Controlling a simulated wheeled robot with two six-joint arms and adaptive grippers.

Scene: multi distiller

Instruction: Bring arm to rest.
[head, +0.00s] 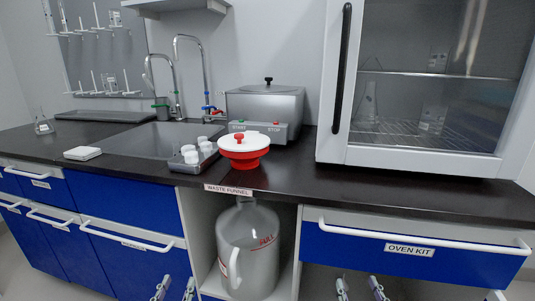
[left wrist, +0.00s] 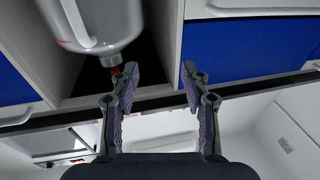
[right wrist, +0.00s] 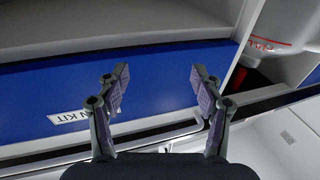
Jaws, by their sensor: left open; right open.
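My left gripper (head: 174,289) is at the bottom edge of the head view, below the counter and in front of the blue cabinets. It is open and empty, and both fingers show in the left wrist view (left wrist: 159,75). My right gripper (head: 360,289) is also at the bottom edge, in front of the open space below the oven kit drawer. It is open and empty in the right wrist view (right wrist: 159,75). Neither gripper touches anything that I can see. Most of both arms is out of view.
The dark counter (head: 300,180) bears a red and white waste funnel (head: 243,149), a grey bath (head: 265,105), a flask (head: 42,122) and a glass-fronted oven (head: 425,80). A large waste bottle (head: 249,250) stands below. The oven kit drawer (head: 340,246) has a protruding handle.

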